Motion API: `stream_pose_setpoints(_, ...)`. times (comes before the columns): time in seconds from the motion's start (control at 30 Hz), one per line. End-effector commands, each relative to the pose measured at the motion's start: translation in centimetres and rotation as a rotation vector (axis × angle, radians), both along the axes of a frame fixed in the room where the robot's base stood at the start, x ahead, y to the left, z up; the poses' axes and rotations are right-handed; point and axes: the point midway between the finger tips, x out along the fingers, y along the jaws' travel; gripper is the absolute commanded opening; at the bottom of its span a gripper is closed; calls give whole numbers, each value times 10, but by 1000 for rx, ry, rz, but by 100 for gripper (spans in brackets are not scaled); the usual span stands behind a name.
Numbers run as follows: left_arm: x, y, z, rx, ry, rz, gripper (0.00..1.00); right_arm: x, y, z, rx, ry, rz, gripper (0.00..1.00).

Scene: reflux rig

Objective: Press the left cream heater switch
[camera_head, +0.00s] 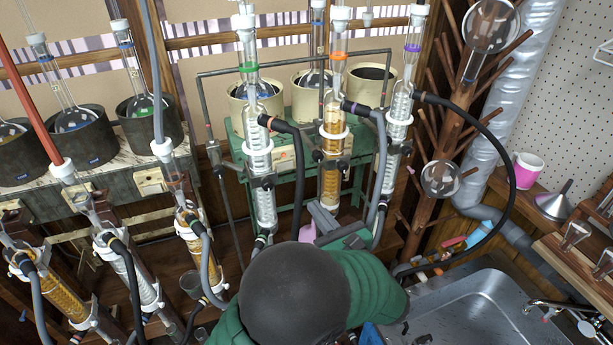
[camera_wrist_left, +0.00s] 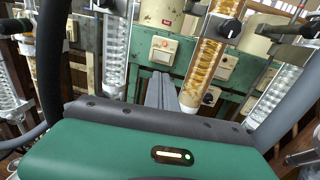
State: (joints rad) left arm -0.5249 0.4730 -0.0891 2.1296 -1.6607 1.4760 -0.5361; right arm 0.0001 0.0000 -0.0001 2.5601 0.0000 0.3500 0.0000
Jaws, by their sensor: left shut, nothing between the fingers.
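The left cream heater (camera_head: 256,97) stands on a green bench behind the glass columns. Its switch (camera_wrist_left: 163,50) is a cream plate with a small red part, on the green panel below that heater in the wrist view. In the head view the cream plate (camera_head: 285,154) shows partly between two columns. My left gripper (camera_head: 319,212) is shut and empty, in front of the bench. In the wrist view its fingertips (camera_wrist_left: 160,76) point at the panel, just below the switch in the picture. I cannot tell whether they touch the panel. My right gripper is not in view.
A clear condenser (camera_wrist_left: 116,50) stands left of the fingers and an amber column (camera_wrist_left: 200,70) right of them. Another cream switch (camera_wrist_left: 228,63) is further right. Grey and black hoses hang around the columns. A metal sink (camera_head: 470,310) is at the lower right.

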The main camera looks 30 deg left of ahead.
Motion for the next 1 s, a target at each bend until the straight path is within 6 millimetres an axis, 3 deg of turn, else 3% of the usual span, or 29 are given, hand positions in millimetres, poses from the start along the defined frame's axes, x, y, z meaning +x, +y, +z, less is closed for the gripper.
stream_pose_setpoints(0.37,6,13,1,-4,-1,7,0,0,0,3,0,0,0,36)
stream_pose_setpoints(0.8,55,92,2,-4,0,9,0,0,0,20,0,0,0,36)
stream_pose_setpoints(1.0,71,115,1,-5,0,7,0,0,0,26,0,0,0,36)
